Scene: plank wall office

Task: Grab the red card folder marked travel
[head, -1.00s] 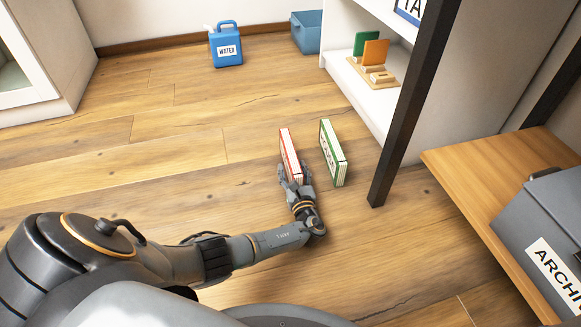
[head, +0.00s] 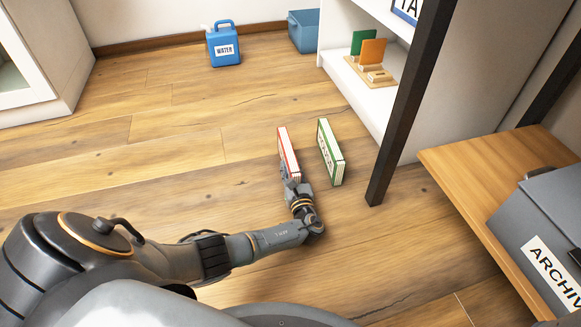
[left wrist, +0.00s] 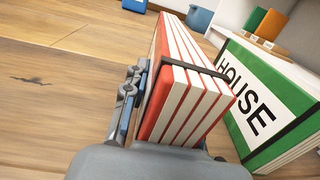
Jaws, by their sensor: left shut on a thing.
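The red card folder (head: 287,152) stands upright on its edge on the wooden floor. In the left wrist view the red folder (left wrist: 190,88) shows red covers, white page edges and a dark strap; its label is not readable from here. My left gripper (head: 290,178) is at its near end, shut on it, with a finger seen along its left side in the left wrist view (left wrist: 128,100). The right finger is mostly hidden behind the folder. My right gripper is not in view.
A green folder (head: 330,152) marked HOUSE stands just right of the red one; it also fills the right of the left wrist view (left wrist: 262,105). A black shelf post (head: 409,110) and wooden bench (head: 490,180) are further right. Floor to the left is clear.

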